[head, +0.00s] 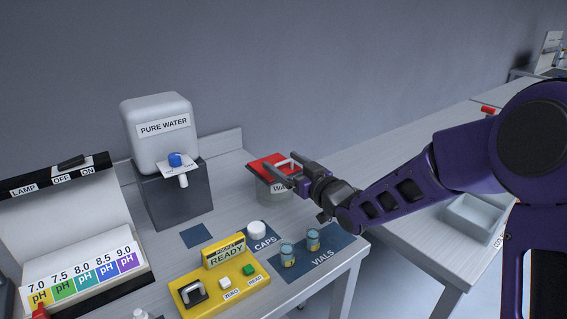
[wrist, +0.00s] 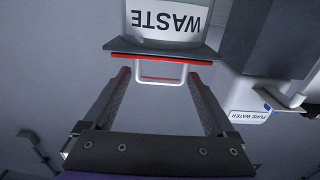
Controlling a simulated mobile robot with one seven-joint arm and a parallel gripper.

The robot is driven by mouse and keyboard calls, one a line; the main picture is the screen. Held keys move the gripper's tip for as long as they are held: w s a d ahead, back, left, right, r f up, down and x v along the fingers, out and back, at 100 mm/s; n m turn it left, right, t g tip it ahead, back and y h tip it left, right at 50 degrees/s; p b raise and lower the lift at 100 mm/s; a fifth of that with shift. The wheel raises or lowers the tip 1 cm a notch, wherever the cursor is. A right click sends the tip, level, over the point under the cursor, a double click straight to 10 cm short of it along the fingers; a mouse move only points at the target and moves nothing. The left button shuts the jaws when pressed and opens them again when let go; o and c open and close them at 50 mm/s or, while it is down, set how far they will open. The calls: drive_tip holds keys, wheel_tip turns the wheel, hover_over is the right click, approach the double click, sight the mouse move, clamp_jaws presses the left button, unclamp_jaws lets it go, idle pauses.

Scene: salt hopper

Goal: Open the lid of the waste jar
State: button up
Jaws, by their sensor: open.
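The waste jar (head: 275,190) is a grey container standing at the back right of the bench, partly hidden by my gripper. Its lid (head: 262,166) is red with a white loop handle (head: 285,160), and it lies closed on the jar. My gripper (head: 279,171) is open at the lid, its fingers close to the handle. In the wrist view the jar shows upside down with its WASTE label (wrist: 170,22). There the handle (wrist: 160,76) lies between my two open fingers (wrist: 160,82), with a gap on each side.
A pure water tank (head: 158,140) on a dark stand is left of the jar. Two vials (head: 313,240) and a white cap (head: 257,230) stand in front of it on blue mats. A yellow pocket meter (head: 215,285) is at the front. A grey tray (head: 475,218) lies on the right bench.

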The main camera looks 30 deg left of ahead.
drive_tip(key=shift+w+a, duration=0.2)
drive_tip(key=shift+a, duration=0.1)
clamp_jaws()
idle(0.4)
